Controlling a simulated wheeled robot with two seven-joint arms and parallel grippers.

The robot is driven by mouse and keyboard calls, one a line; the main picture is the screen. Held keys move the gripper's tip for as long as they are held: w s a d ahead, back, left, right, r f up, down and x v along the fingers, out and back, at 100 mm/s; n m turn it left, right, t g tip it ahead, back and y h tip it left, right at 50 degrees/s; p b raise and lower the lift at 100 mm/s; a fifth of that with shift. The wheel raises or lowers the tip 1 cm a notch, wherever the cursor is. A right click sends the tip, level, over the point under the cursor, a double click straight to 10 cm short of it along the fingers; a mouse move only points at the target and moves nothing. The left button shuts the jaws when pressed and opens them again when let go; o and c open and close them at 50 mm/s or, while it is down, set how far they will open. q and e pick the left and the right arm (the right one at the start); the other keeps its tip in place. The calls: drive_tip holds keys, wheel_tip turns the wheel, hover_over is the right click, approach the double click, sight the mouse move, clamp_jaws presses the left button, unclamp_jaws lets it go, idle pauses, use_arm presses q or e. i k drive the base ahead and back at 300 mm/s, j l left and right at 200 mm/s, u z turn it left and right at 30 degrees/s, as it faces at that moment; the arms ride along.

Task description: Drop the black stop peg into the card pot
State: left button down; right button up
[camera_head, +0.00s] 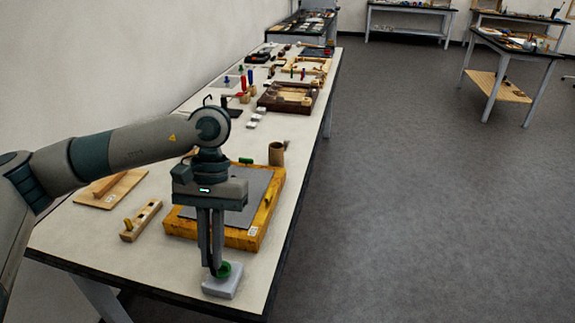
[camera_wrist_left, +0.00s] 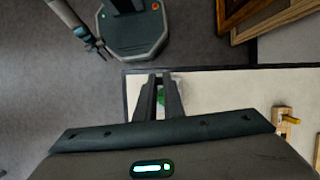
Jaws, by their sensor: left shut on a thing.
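The card pot (camera_head: 276,154) is a small brown open cylinder standing upright on the bench beyond the yellow-framed board. My left gripper (camera_head: 215,270) points down at the bench's near end, its fingers close together. A small dark thing between its tips looks like the black stop peg, mostly hidden by the fingers.
The yellow-framed board (camera_head: 240,238) with a grey sheet lies just behind the gripper. A wooden block with a yellow peg (camera_head: 141,222) and a thin wooden board (camera_head: 110,190) are to its left. A dark wooden tray (camera_head: 288,98) is farther back. The bench's right edge is close.

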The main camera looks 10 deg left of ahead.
sight(276, 165)
drive_tip(key=i+l+u, duration=0.15)
drive_tip(key=l, duration=0.3)
drive_tip(key=l+u, duration=0.1)
drive_tip(key=l, duration=0.35)
drive_tip(key=i+l+u, duration=0.15)
drive_tip(key=l, duration=0.3)
drive_tip(key=i+l+u, duration=0.2)
drive_tip(key=i+l, duration=0.25)
drive_tip(key=i+l+u, duration=0.25)
drive_tip(key=i+l, duration=0.15)
drive_tip(key=l, duration=0.15)
drive_tip(key=i+u, duration=0.25)
drive_tip(key=i, duration=0.5)
drive_tip(key=i+j, duration=0.25)
